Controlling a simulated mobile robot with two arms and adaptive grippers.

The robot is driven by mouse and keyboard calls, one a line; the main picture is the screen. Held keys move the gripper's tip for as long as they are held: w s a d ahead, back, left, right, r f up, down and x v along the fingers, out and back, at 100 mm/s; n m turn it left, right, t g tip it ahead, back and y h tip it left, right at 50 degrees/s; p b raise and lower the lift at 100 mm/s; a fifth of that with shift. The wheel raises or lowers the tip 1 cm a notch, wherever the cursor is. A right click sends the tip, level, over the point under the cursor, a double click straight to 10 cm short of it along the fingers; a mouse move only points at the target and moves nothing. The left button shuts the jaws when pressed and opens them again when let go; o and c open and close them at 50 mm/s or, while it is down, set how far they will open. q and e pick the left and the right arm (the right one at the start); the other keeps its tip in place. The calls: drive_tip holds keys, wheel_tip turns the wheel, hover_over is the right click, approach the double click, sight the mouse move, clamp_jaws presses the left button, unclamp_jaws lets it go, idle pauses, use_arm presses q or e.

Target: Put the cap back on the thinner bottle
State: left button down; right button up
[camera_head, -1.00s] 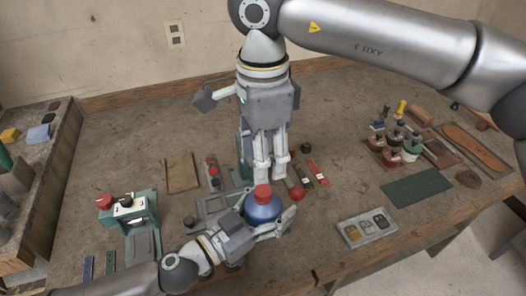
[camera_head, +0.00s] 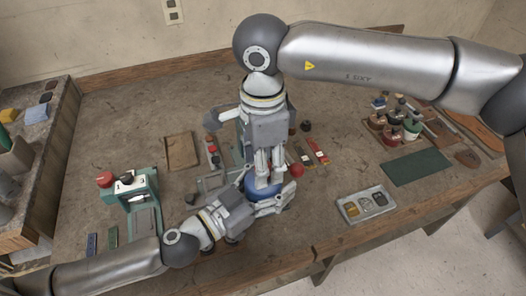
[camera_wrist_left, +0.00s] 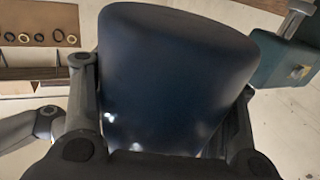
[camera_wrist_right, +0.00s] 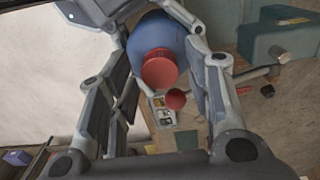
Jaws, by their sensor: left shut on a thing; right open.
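A blue bottle (camera_head: 251,186) stands near the table's front edge, mostly hidden by my grippers in the head view. My left gripper (camera_head: 264,203) is shut on its body; the dark blue body fills the left wrist view (camera_wrist_left: 175,80). My right gripper (camera_head: 266,178) is pointing down over the bottle's top, open. In the right wrist view the bottle (camera_wrist_right: 155,35) shows between the open fingers, with a red top (camera_wrist_right: 160,70) at its end. I cannot tell whether the fingers touch the red top.
A red ball-shaped knob (camera_head: 296,170) is close to the right of the grippers. A grey tray (camera_head: 366,204), a green mat (camera_head: 415,167) and a rack of small bottles (camera_head: 392,127) are to the right. A green machine (camera_head: 132,195) stands at left.

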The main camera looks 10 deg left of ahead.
clamp_jaws()
drive_tip(key=m, duration=0.5)
drive_tip(key=shift+o, duration=0.5)
unclamp_jaws()
drive_tip(key=shift+r, duration=0.1)
wheel_tip(320, 180, up, 12)
drive_tip(key=shift+a, duration=0.1)
idle(0.7)
